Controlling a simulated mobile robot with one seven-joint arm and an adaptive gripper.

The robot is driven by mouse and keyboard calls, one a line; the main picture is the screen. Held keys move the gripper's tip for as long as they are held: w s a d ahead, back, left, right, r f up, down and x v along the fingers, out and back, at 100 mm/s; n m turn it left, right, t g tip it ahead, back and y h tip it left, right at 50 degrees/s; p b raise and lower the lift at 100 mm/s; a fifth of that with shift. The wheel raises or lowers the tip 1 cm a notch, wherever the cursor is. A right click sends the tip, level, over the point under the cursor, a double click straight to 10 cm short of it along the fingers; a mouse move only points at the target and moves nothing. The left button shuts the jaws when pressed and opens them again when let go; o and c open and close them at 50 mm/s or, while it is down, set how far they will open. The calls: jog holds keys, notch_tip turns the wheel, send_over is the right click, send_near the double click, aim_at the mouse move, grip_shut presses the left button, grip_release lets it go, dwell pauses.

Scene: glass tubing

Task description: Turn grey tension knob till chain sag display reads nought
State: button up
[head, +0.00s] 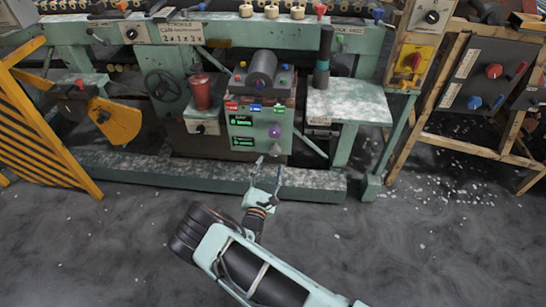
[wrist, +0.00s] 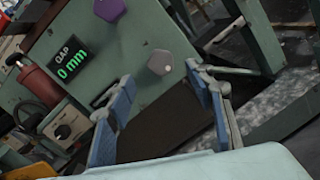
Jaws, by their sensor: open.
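A grey, roughly hexagonal knob (wrist: 160,62) is on the green control box (head: 240,108), between and just beyond my fingertips in the wrist view. My gripper (wrist: 160,76) is open, with a finger on each side of the knob; I cannot tell whether either touches it. In the head view my gripper (head: 268,163) is low in front of the box. A purple knob (wrist: 110,9) is above the grey one and shows in the head view (head: 275,131). A display labelled GAP (wrist: 68,66) reads 0 mm in green. An upper display (head: 243,122) is too small to read.
A red cylinder (head: 201,92) stands left of the box. A pale-topped side table (head: 347,102) is on its right. A yellow striped barrier (head: 40,130) is at far left. A green base rail (head: 200,175) runs low in front.

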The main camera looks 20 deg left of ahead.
jog(key=shift+s+d, duration=0.15)
jog(key=shift+s, duration=0.95)
jog(key=shift+s+d, duration=0.1)
jog(key=shift+s, duration=0.95)
